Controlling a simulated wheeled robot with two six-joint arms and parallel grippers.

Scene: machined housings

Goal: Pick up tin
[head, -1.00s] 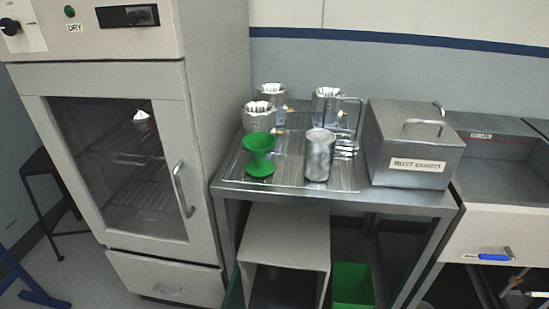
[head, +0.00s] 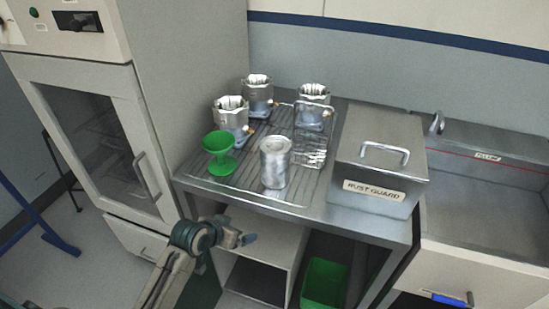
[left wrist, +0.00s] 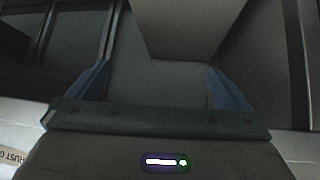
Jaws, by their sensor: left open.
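The tin (head: 275,163) is a plain silver cylinder standing upright on the wire rack (head: 236,190) at the front of the metal table in the head view. My left gripper (head: 247,239) is below and in front of the tin, lower than the table top's front edge and apart from it. In the left wrist view the two blue fingers of my left gripper (left wrist: 157,85) are spread wide with nothing between them. The tin does not show in the left wrist view. My right gripper is in neither view.
A green funnel-shaped cup (head: 219,153) stands left of the tin. Several machined housings (head: 231,118) stand behind, with a wire basket (head: 310,150) close on the right. The Rust Guard box (head: 378,160) stands right. An oven (head: 100,130) stands left. A green bin (head: 324,283) sits below.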

